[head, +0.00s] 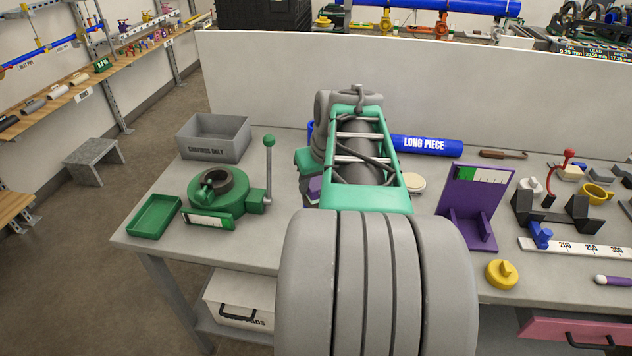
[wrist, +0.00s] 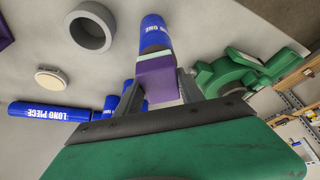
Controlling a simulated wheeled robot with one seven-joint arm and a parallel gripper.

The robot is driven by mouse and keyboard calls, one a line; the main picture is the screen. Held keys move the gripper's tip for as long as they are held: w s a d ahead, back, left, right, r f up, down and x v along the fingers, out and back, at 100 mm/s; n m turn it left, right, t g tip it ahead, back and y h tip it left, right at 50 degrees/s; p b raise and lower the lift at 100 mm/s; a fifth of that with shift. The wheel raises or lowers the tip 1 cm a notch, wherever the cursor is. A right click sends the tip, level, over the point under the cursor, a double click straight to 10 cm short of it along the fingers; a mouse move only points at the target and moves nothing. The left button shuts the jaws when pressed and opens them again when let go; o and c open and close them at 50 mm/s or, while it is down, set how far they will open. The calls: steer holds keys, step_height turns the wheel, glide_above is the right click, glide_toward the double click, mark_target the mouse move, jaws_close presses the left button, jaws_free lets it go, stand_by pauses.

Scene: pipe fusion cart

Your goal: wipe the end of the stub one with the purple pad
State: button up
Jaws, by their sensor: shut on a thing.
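My gripper (wrist: 158,88) is shut on the purple pad (wrist: 154,76), which sits between its two grey fingers in the wrist view. The pad has a pale strip on its far edge. Just beyond it is the blue stub one (wrist: 158,33), with part of its white label showing. The pale strip overlaps the near end of the stub in the picture; I cannot tell whether they touch.
The green clamp fixture (head: 216,193) with its upright lever stands left of my arm, beside a green tray (head: 154,216) and a grey bin (head: 213,138). The blue long piece (head: 426,146) lies at the back.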

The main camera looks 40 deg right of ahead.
steer(key=shift+f+b, duration=0.35)
steer(key=shift+f, duration=0.1)
steer(key=shift+s, duration=0.1)
